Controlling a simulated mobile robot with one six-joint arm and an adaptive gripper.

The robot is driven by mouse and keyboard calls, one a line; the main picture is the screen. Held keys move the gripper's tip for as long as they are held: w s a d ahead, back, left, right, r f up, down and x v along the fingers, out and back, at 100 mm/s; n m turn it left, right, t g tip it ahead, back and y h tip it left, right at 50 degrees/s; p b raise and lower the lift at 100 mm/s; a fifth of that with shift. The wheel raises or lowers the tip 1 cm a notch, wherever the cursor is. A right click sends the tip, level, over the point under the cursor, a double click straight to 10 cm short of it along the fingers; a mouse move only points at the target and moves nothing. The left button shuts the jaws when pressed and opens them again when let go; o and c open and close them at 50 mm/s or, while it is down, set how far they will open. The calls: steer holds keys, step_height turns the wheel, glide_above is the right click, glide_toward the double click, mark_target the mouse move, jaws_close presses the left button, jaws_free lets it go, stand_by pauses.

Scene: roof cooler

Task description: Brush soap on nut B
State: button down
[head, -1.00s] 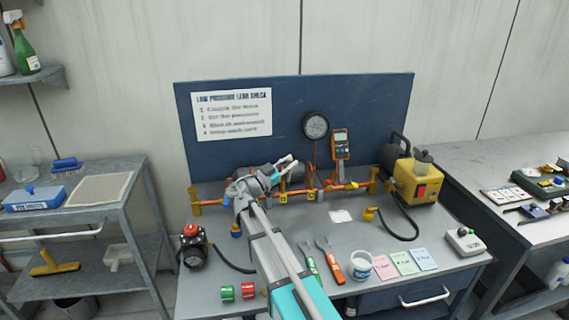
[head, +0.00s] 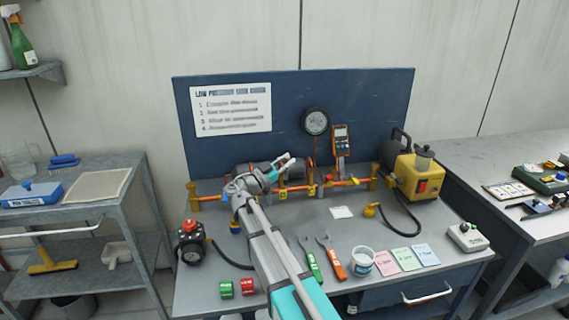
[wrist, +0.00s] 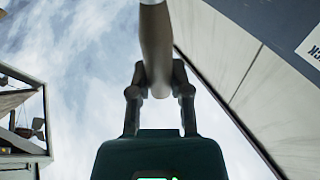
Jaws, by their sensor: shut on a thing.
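My gripper (head: 279,166) is in front of the blue board, above the orange pipe (head: 337,184). In the wrist view my gripper (wrist: 159,92) is shut on a pale, rounded handle (wrist: 156,45), likely the brush. The handle's far end and any bristles are out of that view. The pipe carries fittings and small yellow tags, one at the middle (head: 283,195) and one further right (head: 311,192). Their letters are too small to read, so I cannot tell which is nut B. My arm hides part of the pipe's left side. A white cup (head: 361,262) stands at the bench front.
Green (head: 310,263) and orange-handled (head: 332,262) wrenches lie left of the cup. Coloured cards (head: 400,257) lie to its right.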

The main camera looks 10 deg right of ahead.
steer(key=shift+w+f+b, duration=0.85)
steer(key=shift+f+b, duration=0.15)
steer(key=shift+f, duration=0.15)
steer(key=shift+w+f, duration=0.15)
steer(key=shift+w, duration=0.85)
steer(key=shift+s+r+p, duration=2.35)
steer(key=shift+s+r, duration=0.1)
steer(key=shift+r, duration=0.1)
steer(key=shift+s, duration=0.1)
